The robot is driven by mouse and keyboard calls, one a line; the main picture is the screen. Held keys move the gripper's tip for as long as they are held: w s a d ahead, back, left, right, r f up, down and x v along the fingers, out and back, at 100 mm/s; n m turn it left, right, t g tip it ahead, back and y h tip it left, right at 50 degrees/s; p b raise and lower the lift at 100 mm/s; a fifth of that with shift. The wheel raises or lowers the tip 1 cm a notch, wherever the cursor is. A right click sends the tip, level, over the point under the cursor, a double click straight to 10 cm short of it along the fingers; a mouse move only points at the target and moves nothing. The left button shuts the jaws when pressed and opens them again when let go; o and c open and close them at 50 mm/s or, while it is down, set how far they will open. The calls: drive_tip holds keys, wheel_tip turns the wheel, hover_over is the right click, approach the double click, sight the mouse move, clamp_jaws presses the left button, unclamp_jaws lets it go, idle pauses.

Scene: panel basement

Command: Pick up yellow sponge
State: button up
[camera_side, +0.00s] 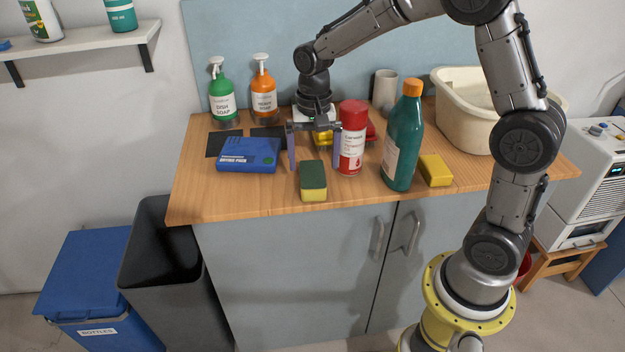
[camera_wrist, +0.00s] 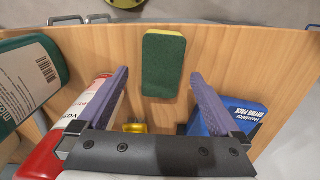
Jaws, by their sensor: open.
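A sponge with a dark green top and yellow body (camera_side: 313,183) lies near the counter's front edge; its green top also shows in the wrist view (camera_wrist: 163,65). A plain yellow block (camera_side: 436,170), possibly another sponge, lies right of the green bottle. My gripper (camera_side: 314,162) is open and empty, fingers pointing down, just behind the two-tone sponge. In the wrist view, the sponge shows ahead, between the lines of my fingertips (camera_wrist: 160,74). A small yellow thing (camera_wrist: 135,128) shows between my fingers near the palm, partly hidden.
A red can (camera_side: 352,140) stands close to my right finger, and a blue pack (camera_side: 248,155) lies to the left. A tall green bottle (camera_side: 403,140) stands further right. Soap bottles (camera_side: 222,95) and a cream tub (camera_side: 462,110) stand behind. The front-left counter is clear.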

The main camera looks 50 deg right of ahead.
sight(313, 173)
drive_tip(key=shift+a+f, duration=0.15)
drive_tip(key=shift+f, duration=2.2)
drive_tip(key=c, duration=1.3)
drive_tip(key=shift+r, duration=0.1)
